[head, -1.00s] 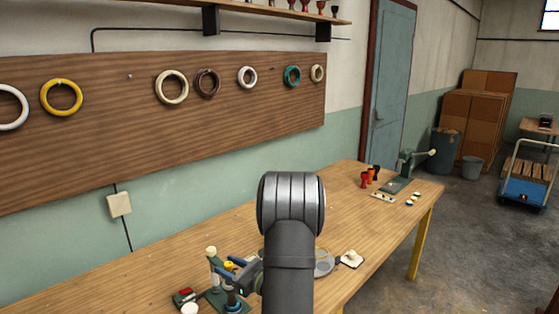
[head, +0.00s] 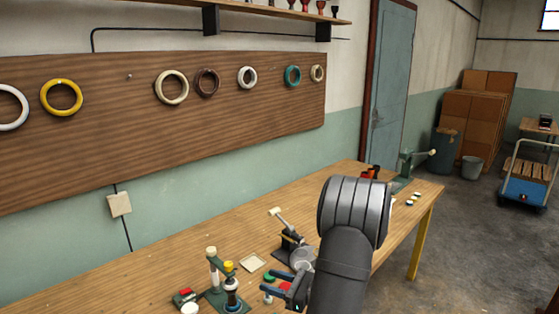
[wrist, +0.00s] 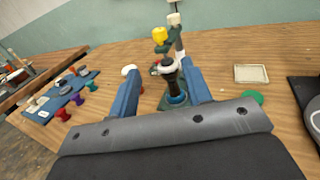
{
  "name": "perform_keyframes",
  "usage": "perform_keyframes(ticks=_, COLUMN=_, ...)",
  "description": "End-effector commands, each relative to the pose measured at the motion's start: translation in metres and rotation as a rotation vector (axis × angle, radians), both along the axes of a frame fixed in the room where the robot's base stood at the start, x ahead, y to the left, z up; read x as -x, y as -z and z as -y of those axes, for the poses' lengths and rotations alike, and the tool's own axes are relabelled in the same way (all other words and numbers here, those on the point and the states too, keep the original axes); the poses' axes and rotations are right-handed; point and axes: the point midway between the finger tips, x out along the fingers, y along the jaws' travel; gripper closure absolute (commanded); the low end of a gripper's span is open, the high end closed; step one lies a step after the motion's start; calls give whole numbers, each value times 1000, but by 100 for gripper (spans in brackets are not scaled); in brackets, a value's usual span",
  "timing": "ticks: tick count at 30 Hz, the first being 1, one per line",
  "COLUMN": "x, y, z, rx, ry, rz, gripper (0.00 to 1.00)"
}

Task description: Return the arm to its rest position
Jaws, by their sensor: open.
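My gripper (head: 274,282) is low over the workbench in the head view, its two blue fingers pointing left. In the wrist view my gripper (wrist: 163,84) has its fingers wide apart with nothing held between them. Beyond the fingertips stands a dark goblet drum (wrist: 172,82) with a white band and a blue ring low down, under a yellow knob. In the head view this drum (head: 232,287) stands on a green stand (head: 213,275), left of my gripper and apart from it. My arm hides part of the bench.
The workbench (head: 150,285) carries a black lever press (head: 290,245), a pale square tray (head: 252,263) and a green disc (wrist: 252,97) near my gripper. A far green press (head: 408,165) stands at the bench's right end. Rings hang on the wall board (head: 120,125). Air above the bench is free.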

Motion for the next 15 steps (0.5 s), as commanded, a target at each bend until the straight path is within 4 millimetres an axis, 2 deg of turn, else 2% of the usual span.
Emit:
perform_keyframes(ticks=4, x=11, y=0, z=27, rx=0, ry=4, rz=0, gripper=55)
perform_keyframes(ticks=6, x=13, y=-3, z=12, rx=-21, ry=31, rz=10, gripper=55)
perform_keyframes(ticks=15, x=24, y=-11, z=-19, rx=-68, ry=180, rz=44, gripper=55)
